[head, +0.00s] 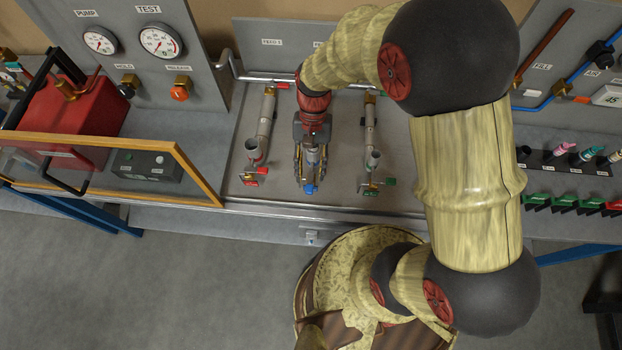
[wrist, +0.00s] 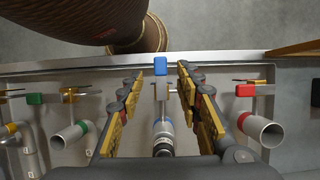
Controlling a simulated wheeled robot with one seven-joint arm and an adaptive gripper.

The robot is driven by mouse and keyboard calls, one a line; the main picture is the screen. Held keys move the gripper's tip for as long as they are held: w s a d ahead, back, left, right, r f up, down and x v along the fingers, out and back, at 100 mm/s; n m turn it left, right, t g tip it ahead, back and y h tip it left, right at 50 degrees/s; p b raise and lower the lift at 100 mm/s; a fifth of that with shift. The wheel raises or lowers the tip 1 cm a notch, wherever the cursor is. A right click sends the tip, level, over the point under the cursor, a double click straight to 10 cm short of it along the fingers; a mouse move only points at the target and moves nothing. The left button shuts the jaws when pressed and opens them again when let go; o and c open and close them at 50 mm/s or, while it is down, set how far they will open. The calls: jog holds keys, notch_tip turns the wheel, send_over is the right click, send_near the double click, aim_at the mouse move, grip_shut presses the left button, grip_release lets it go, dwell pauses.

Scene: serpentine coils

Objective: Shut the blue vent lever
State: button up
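The blue vent lever (wrist: 161,66) shows between my gripper's fingers in the wrist view, with its grey stem below it. Its blue tip (head: 309,189) also shows in the head view, just in front of my gripper (head: 311,168). My gripper (wrist: 160,88) is open, with one padded finger on each side of the lever and a visible gap on both sides. The pipe with a blue band (wrist: 163,135) lies between the fingers, lower in the wrist view. My wrist hides much of this pipe in the head view.
Side pipes carry a red lever (wrist: 245,90) and a green lever (wrist: 35,98) close to my fingers. The bench's front rail (head: 300,210) runs just ahead. A wood-framed clear panel (head: 195,178) stands at left. Gauges and a red box (head: 75,115) are farther left.

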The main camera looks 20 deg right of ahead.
aim_at(309, 188)
jog(key=shift+x, duration=2.2)
jog(key=shift+a, duration=0.1)
grip_shut()
